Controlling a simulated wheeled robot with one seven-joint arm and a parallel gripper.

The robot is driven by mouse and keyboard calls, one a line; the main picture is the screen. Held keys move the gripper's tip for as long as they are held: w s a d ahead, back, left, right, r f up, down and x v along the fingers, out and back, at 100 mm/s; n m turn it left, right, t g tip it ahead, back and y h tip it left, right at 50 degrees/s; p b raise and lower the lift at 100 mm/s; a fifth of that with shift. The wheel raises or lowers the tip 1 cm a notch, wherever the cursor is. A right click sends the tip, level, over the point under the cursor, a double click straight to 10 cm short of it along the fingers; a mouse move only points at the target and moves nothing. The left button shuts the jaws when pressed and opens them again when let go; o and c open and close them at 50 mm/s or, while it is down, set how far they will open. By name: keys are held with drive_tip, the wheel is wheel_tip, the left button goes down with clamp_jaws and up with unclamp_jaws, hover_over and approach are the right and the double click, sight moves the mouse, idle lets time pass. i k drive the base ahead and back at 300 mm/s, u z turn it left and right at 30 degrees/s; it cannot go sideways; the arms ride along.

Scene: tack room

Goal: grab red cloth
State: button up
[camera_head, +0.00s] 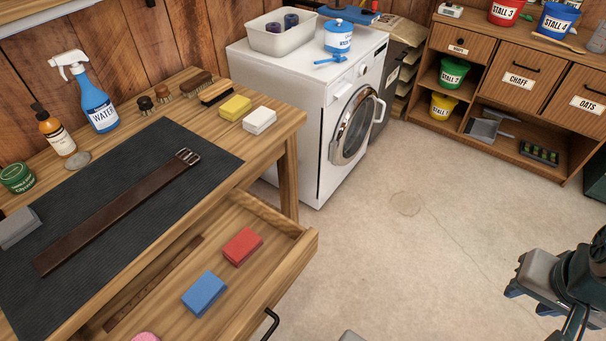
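A red, flat, block-shaped piece, which looks like a folded cloth (242,246), lies in the open drawer (300,252) of the wooden workbench. It is near the drawer's right end, with a blue piece (204,294) of similar shape in front of it to the left. My gripper (530,298) is at the lower right, over the floor and well away from the drawer. Nothing shows held in it, and its finger gap is not clear from this angle.
On the bench (270,115) are a dark mat with a leather belt (115,212), bottles, brushes, and yellow and white blocks. A washing machine (310,100) stands behind. A strap (150,285) and a pink piece (146,337) are in the drawer. The floor (400,260) between is clear.

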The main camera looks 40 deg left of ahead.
sight(241, 248)
drive_tip(key=i, duration=1.3)
drive_tip(key=u, duration=3.6)
drive_tip(key=i, duration=0.5)
